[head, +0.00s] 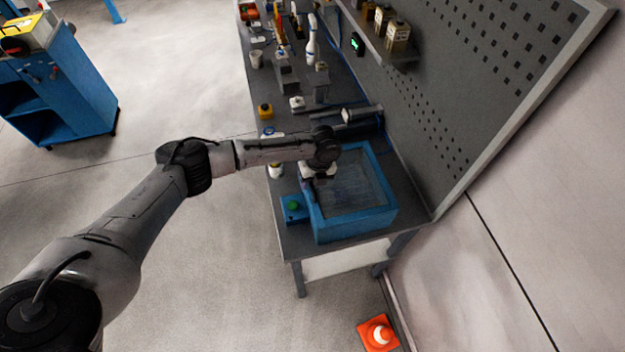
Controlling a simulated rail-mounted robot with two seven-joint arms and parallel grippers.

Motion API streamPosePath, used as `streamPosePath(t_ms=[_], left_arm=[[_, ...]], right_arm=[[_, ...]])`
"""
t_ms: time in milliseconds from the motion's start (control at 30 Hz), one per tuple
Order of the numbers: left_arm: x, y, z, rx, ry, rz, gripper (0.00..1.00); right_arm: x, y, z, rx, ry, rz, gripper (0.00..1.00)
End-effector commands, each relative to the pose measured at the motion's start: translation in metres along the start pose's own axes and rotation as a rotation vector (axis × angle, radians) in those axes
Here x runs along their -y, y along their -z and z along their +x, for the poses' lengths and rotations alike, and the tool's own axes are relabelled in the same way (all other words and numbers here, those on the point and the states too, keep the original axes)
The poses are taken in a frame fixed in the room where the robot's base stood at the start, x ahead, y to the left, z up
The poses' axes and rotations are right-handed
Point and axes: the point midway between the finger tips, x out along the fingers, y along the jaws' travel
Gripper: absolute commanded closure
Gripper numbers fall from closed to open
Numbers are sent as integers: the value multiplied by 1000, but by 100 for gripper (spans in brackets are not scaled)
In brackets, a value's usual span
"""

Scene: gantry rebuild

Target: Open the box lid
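The box is a blue case (349,230) with a blue-framed lid that has a dark, see-through-looking panel (355,184). It sits at the near end of the grey workbench, and the lid looks closed. My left arm reaches in from the left, and my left gripper (312,190) points down at the box's left edge. Its fingers are small and dark against the box, so I cannot tell whether they touch the lid or are open. My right gripper is not in view.
A small blue box with a green button (293,207) stands left of the case. Bottles, cups and tools crowd the bench (262,85) behind. A pegboard wall (470,80) borders the right side. An orange cone (378,333) and a blue cart (60,90) stand on the floor.

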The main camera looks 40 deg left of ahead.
Motion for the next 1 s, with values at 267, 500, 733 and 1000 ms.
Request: streamPosePath(t_ms=[267, 500, 733, 1000], left_arm=[[0, 0, 0, 0, 0, 0, 66], [0, 0, 0, 0, 0, 0, 89], [0, 0, 0, 0, 0, 0, 100], [0, 0, -1, 0, 0, 0, 100]], right_arm=[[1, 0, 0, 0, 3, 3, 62], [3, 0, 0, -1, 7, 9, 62], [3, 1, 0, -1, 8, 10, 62], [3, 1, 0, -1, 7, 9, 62]])
